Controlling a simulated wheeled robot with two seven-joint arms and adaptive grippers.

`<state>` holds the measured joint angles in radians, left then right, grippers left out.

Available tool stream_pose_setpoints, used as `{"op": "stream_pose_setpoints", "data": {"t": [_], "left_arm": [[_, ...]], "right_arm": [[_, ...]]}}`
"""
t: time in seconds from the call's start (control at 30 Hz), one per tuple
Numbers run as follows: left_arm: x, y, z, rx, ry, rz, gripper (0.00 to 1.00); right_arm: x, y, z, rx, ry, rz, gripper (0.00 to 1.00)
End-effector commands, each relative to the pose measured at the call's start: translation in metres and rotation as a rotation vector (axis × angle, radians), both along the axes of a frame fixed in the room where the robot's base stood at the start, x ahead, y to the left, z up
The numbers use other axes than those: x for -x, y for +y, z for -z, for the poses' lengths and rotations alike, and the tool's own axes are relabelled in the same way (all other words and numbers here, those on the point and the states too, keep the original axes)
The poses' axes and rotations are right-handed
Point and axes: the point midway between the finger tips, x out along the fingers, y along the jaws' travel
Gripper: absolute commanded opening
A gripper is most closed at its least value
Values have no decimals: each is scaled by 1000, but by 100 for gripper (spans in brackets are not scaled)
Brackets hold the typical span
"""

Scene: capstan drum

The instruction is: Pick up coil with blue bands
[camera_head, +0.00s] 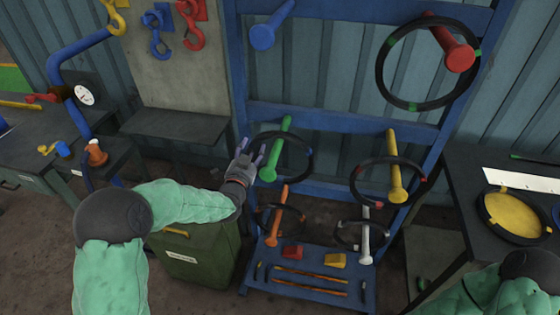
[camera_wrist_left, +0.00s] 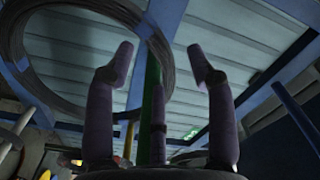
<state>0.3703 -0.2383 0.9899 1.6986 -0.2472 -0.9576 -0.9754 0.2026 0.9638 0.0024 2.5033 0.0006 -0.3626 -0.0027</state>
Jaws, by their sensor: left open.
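The coil with blue bands (camera_head: 311,153) is a dark ring hanging on a green peg (camera_head: 276,147) of the blue rack. In the left wrist view the coil (camera_wrist_left: 168,70) fills the upper left, with blue bands on its right side and at its left. My left gripper (camera_head: 248,152) is open and empty at the coil's left side in the head view. In the left wrist view its fingers (camera_wrist_left: 160,62) stand apart, with the green peg behind them. Whether a finger touches the coil is unclear. My right gripper is out of view; only part of that arm shows at bottom right.
The blue rack (camera_head: 345,118) also holds a large green-banded coil (camera_head: 383,62) on a red peg, a red-banded coil (camera_head: 352,183) on a yellow peg, and smaller coils below. A green bin (camera_head: 205,255) stands under my left forearm. A dark table (camera_head: 470,190) is at right.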

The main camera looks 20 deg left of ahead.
Motion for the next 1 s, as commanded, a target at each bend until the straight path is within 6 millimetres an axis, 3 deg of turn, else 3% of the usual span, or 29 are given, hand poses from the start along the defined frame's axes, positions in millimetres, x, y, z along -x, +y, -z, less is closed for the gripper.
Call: {"op": "stream_pose_setpoints", "data": {"t": [0.33,0.67,0.87,0.9,1.0], "left_arm": [[-43,3,7,2,0,0,55],[-50,5,5,3,0,-1,55],[-50,4,6,2,0,-1,4],[-50,4,6,2,0,-1,0],[-51,6,1,1,-10,-3,0]], "right_arm": [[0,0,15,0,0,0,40],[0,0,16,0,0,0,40],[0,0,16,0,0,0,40],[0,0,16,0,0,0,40],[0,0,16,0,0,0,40]]}}
